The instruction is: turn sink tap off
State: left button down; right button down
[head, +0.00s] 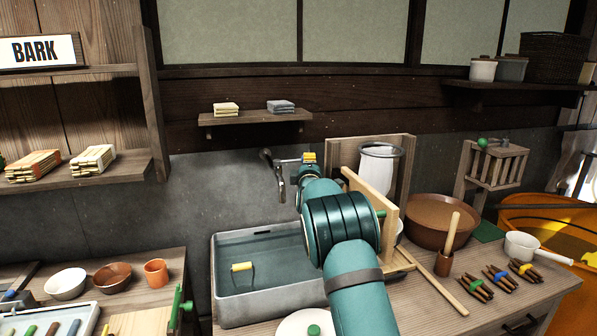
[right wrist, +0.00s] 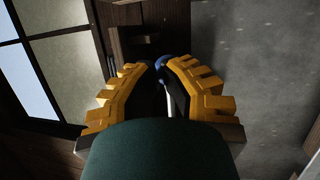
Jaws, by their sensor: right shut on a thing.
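The sink tap (head: 275,170) is a dark metal fixture on the grey wall, with its spout pointing down over the grey sink (head: 223,289). A thin arm runs from it to the right, towards my right gripper (head: 310,158). In the right wrist view, the yellow fingers of my right gripper (right wrist: 165,75) are closed in on a tap handle with a blue end (right wrist: 163,62) and a pale stem. Most of the handle is hidden between the fingers. My left gripper is in neither view. I cannot make out a water stream below the spout.
My right arm hides the sink's right part. A wooden frame (head: 387,225) and a brown bowl (head: 437,217) stand right of my arm. A small shelf (head: 254,118) sticks out above the tap.

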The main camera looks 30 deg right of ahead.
jog(key=v, duration=1.2)
dwell(0.4)
